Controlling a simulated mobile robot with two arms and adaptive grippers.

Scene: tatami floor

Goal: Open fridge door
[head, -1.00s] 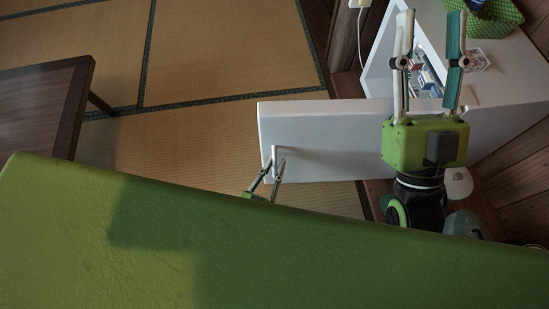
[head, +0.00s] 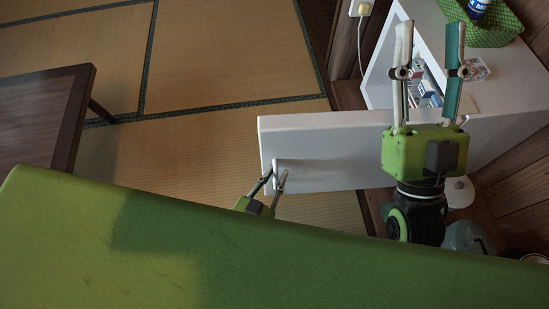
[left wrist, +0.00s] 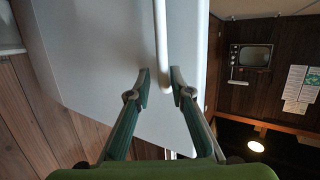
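The white fridge (head: 520,85) stands at the right with its door (head: 335,150) swung wide, so part of its stocked inside shows. The door handle (head: 276,172) is near the door's free end; it also shows as a pale bar in the left wrist view (left wrist: 162,50). My left gripper (head: 276,176) is at the handle. In the left wrist view its fingertips (left wrist: 161,84) are apart, with the handle's near end between or just beyond them; contact is unclear. My right gripper (head: 430,42) is open and empty, seen in front of the fridge.
A green checked basket (head: 505,32) with a can and a small clear box (head: 477,69) are on the fridge top. A dark wooden table (head: 40,115) stands at the left. Tatami floor (head: 225,55) between them is clear. A wooden wall borders the right.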

